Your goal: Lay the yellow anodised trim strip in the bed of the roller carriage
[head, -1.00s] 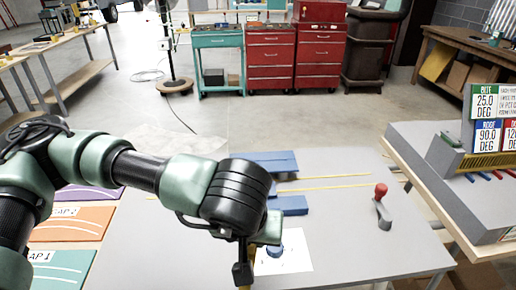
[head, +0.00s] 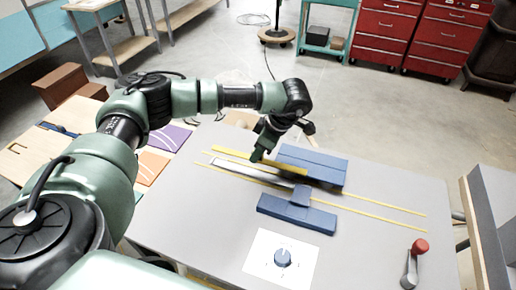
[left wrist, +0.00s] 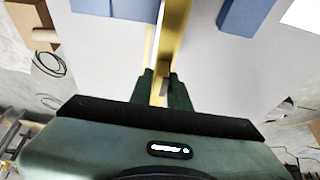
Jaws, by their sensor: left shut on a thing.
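The yellow trim strip (head: 240,157) is a narrow bar in the head view, held slightly tilted across the far side of the table. My left gripper (head: 262,150) is shut on it partway along. In the left wrist view the strip (left wrist: 172,35) runs away from between my left fingertips (left wrist: 160,82). A long pale channel (head: 240,171), seemingly the roller carriage's bed, lies just nearer than the strip, between two thin yellow lines. My right gripper is not in view.
Blue blocks stand behind (head: 312,163) and in front (head: 296,214) of the line. A red-topped crank (head: 413,262) is at the right. The table's left front (head: 195,235) is clear.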

